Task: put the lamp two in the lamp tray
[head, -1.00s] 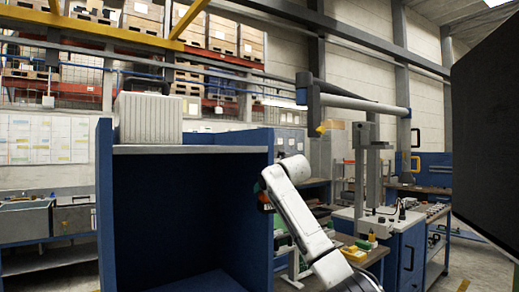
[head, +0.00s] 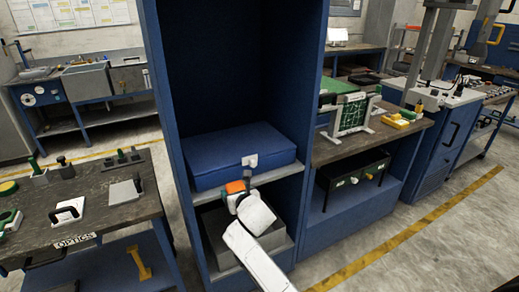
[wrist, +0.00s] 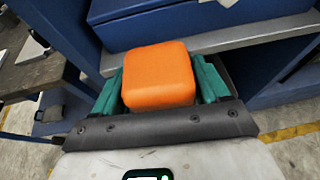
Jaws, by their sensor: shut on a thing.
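My gripper (head: 246,187) is in front of the tall blue cabinet, at the height of its middle shelf. In the wrist view its teal fingers are shut on an orange, rounded block-shaped thing (wrist: 158,76), which may be lamp two. The orange thing also shows in the head view (head: 236,187), small, at the end of my arm. It hides what lies straight behind it. I cannot pick out the lamp tray for certain in either view.
A blue case (head: 230,158) with a pale latch lies on the cabinet's shelf (head: 283,182). A bench labelled OPTICS (head: 92,212) with several small tools stands at the left. A workbench (head: 380,137) with a green rack stands at the right. Open floor (head: 400,225) lies at the lower right.

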